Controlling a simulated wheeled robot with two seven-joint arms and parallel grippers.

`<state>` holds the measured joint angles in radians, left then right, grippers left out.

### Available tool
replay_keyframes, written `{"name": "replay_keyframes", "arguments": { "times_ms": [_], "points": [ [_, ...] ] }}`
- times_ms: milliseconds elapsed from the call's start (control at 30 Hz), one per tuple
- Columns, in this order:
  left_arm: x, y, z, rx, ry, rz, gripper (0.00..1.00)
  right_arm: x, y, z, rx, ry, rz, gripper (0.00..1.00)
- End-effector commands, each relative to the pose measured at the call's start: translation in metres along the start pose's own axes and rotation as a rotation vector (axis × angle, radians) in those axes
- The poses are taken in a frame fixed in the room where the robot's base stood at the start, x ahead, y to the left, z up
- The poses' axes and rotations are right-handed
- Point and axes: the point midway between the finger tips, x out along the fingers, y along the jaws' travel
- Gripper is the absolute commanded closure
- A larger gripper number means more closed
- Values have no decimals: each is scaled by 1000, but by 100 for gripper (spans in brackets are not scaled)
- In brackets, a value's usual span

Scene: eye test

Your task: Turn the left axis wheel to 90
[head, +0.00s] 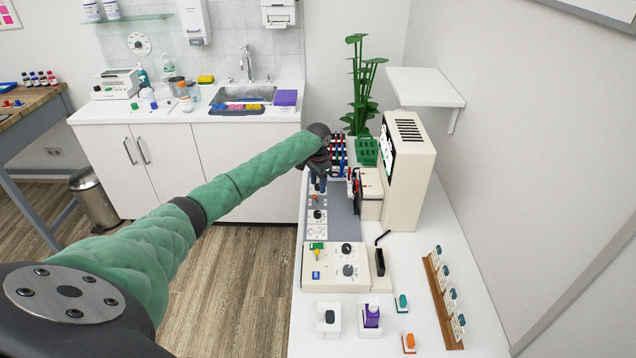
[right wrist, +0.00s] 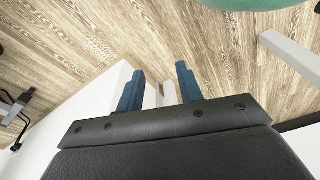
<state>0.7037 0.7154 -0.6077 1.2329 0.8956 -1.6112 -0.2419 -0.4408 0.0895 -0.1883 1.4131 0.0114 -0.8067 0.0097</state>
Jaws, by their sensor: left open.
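My left gripper (head: 318,187) reaches in from the left. Its blue fingers point down, open, over the grey strip (head: 345,226) on the white counter. Small dials (head: 317,215) on white plates lie on this strip just below the fingers in the picture. A beige console (head: 336,268) with two black knobs (head: 347,249) stands nearer. I cannot tell which of these is the left axis wheel; no label is readable, and my gripper hides part of the strip. My right gripper (right wrist: 160,84) has its blue fingers apart, with nothing between them, above the wooden floor.
A tall beige device (head: 408,172) with a screen stands right of the strip, near a plant (head: 362,80). A rack of coloured items (head: 337,150) is behind my left gripper. Small boxes (head: 328,319) and a wooden card holder (head: 445,300) occupy the near counter.

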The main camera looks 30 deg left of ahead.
Motion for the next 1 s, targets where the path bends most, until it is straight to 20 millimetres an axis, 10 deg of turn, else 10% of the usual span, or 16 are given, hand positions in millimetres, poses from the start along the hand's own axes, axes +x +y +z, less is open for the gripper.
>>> {"name": "replay_keyframes", "arguments": {
  "times_ms": [600,1000],
  "points": [
    [-71,-1,-1,-1,2,-1,55,-52,-15,-22,12,-27,-22,64],
    [-78,0,0,0,0,0,55,-58,-15,-23,13,-31,-23,64]
  ]
}}
